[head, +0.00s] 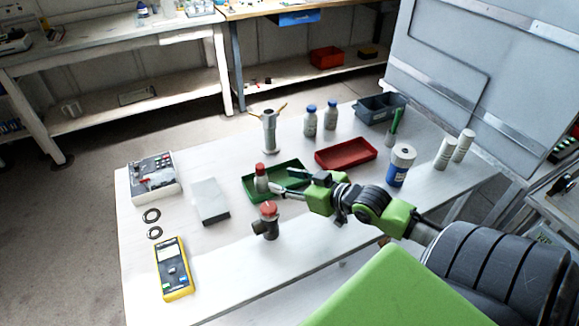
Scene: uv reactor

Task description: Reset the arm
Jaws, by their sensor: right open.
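My right gripper (282,180) is at the end of a green and dark grey arm that comes in from the right. It is open, over the green tray (292,168) on the white table. A small grey bottle with a red cap (261,180) stands in the left part of the tray, close to the fingertips. I cannot tell whether the fingers touch it. My left gripper is not in view.
A grey valve with a red top (268,222) stands in front of the tray. A red tray (346,153), a blue-labelled can (400,166) and white bottles (445,152) stand to the right. A yellow multimeter (173,268) lies front left. The table's front middle is clear.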

